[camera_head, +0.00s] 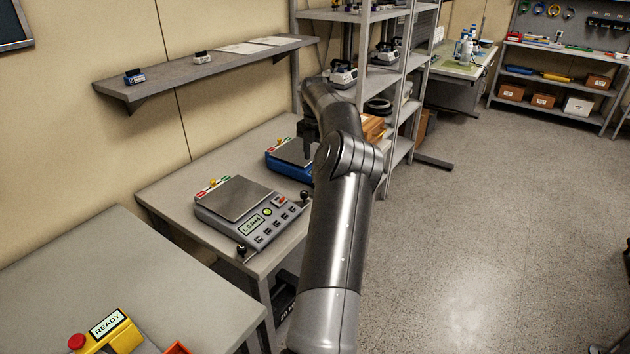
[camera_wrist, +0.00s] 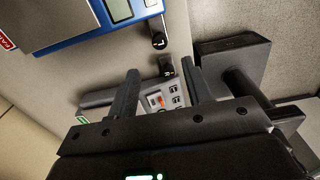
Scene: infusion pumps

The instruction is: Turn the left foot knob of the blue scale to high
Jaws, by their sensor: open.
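The blue scale (camera_head: 290,158) stands on the table behind the grey scale, with a grey weighing plate on top; my arm hides its right part. In the wrist view the blue scale (camera_wrist: 85,37) fills the upper left, with part of its display showing. Its black left foot knob (camera_wrist: 159,41) has a small yellow mark and sticks out at the corner; the setting is too small to read. My gripper (camera_wrist: 160,68) is open and empty, its fingers apart, with the knob just beyond the fingertips. In the head view my gripper (camera_head: 308,155) points down beside the blue scale.
The grey scale (camera_head: 232,198) stands close by; its own black knob (camera_wrist: 166,66) shows between my fingers, near the blue scale's knob. A wall shelf (camera_head: 200,70) hangs above the table. A shelving rack (camera_head: 400,100) stands behind my arm.

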